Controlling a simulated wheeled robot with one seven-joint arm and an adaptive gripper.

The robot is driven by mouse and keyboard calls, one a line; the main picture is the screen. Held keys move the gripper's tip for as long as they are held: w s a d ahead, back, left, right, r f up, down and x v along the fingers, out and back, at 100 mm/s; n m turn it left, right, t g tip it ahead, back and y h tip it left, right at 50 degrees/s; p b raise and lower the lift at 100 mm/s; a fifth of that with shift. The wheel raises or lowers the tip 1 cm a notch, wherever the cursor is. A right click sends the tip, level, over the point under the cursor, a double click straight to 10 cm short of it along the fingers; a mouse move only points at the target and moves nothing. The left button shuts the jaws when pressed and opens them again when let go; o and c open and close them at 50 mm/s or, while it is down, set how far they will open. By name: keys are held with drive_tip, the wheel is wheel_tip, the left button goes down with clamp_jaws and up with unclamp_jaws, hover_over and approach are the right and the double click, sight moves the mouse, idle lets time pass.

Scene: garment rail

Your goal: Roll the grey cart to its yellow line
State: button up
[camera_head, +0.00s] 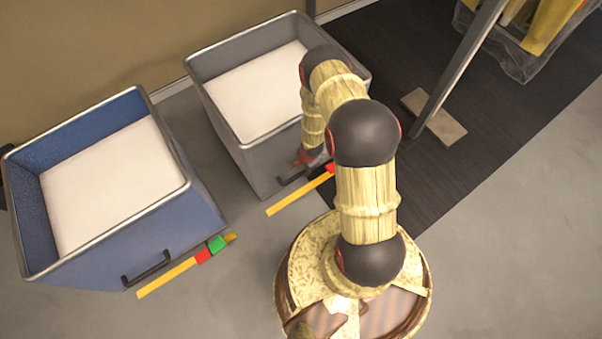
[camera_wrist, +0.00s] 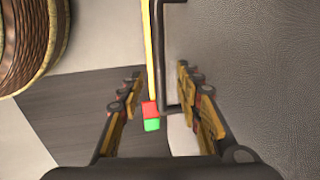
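The grey cart (camera_head: 238,148) is an open bin with a pale top surface inside, standing against the wall. Its dark bar handle (camera_head: 291,180) is on the front side, partly hidden by my arm. The yellow line (camera_head: 290,199) lies on the floor just in front of the cart, with a red block at its right end; green shows beside the red in the wrist view. My gripper (camera_head: 308,158) is at the cart's front by the handle. In the wrist view my gripper (camera_wrist: 162,75) is open, with the handle (camera_wrist: 162,60) between its fingers; contact cannot be told.
A blue cart (camera_head: 190,225) stands to the left with its own yellow line (camera_head: 165,279) and red and green blocks. A dark mat (camera_head: 400,60), a slanted rail post on a wooden foot (camera_head: 434,117) and hanging garments are to the right. Floor at lower right is clear.

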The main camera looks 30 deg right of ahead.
sight(302, 173)
drive_tip(key=f+b, duration=0.1)
drive_tip(key=f, duration=0.1)
drive_tip(key=w+f+b, duration=0.1)
drive_tip(key=f, duration=0.2)
drive_tip(key=shift+f, duration=0.35)
drive_tip(key=shift+c, duration=1.4)
clamp_jaws()
